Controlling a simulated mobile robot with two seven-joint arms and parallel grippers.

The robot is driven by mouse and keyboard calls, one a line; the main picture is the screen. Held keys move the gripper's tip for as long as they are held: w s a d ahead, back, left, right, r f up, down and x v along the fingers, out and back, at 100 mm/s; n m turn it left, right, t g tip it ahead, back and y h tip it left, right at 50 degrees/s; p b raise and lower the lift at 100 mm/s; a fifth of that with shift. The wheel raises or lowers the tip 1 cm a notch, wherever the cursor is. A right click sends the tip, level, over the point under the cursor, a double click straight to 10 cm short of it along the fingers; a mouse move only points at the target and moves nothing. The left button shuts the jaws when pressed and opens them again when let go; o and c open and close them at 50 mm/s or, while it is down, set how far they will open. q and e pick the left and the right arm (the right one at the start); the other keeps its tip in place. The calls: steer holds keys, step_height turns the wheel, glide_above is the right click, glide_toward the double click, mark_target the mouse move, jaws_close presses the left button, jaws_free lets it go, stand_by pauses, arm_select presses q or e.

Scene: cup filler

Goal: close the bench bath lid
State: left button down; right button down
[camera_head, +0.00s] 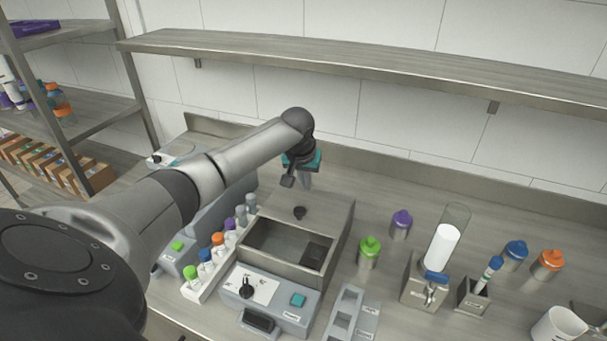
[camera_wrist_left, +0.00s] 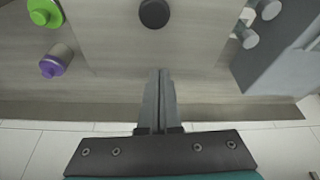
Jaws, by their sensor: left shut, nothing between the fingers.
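The bench bath (camera_head: 333,262) is a metal box on a grey base in the middle of the bench. Its front part is open, showing a dark basin. The flat metal lid (camera_head: 318,208) lies over the rear, with a black knob (camera_head: 299,213) near its front edge. The lid (camera_wrist_left: 190,42) and knob (camera_wrist_left: 154,13) also show in the left wrist view. My left gripper (camera_head: 305,184) is over the back of the lid, behind the knob, fingers shut and empty. The closed fingers (camera_wrist_left: 160,88) point towards the knob in the wrist view. Contact cannot be told.
A rack of capped tubes (camera_head: 213,262) stands close to the left of the bath. A green-capped bottle (camera_head: 369,252) and a purple-capped bottle (camera_head: 401,224) stand to the right. A shelf (camera_head: 350,62) runs above the bench along the wall.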

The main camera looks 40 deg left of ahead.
arm_select(q)
steer(key=shift+f, duration=0.65)
steer(key=shift+s+d+p, duration=0.4)
steer(key=shift+s, duration=0.45)
steer(key=shift+s+d+f, duration=0.2)
steer(key=shift+s+d, duration=0.25)
steer(key=shift+s, duration=0.35)
